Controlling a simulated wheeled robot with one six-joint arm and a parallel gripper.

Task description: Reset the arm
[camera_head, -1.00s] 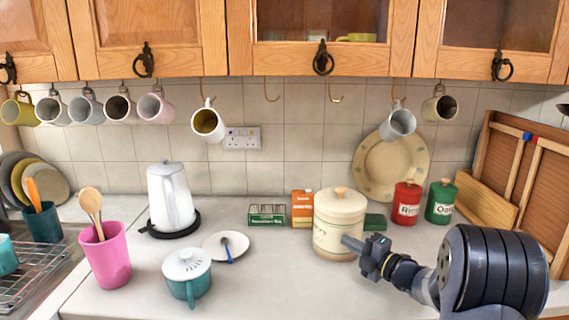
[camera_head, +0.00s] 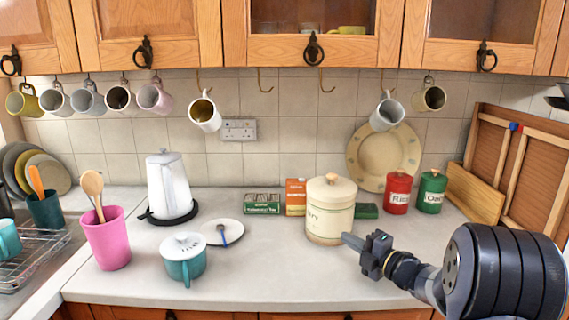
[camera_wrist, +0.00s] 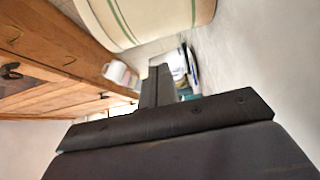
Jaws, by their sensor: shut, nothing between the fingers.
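My gripper (camera_head: 352,241) is shut and empty, low over the right part of the counter. Its tip shows just in front of the lower right of a cream lidded canister (camera_head: 329,210); I cannot tell whether they touch. In the wrist view the shut fingers (camera_wrist: 158,85) point ahead, and the canister (camera_wrist: 150,18) fills the top, close by. My dark arm reaches in from the lower right of the head view.
A red tin (camera_head: 397,193) and a green tin (camera_head: 431,191) stand behind my gripper. A teal pot (camera_head: 184,262), white plate (camera_head: 222,233), white kettle (camera_head: 170,187) and pink utensil cup (camera_head: 107,240) are left. Mugs hang above. The counter front middle (camera_head: 265,275) is clear.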

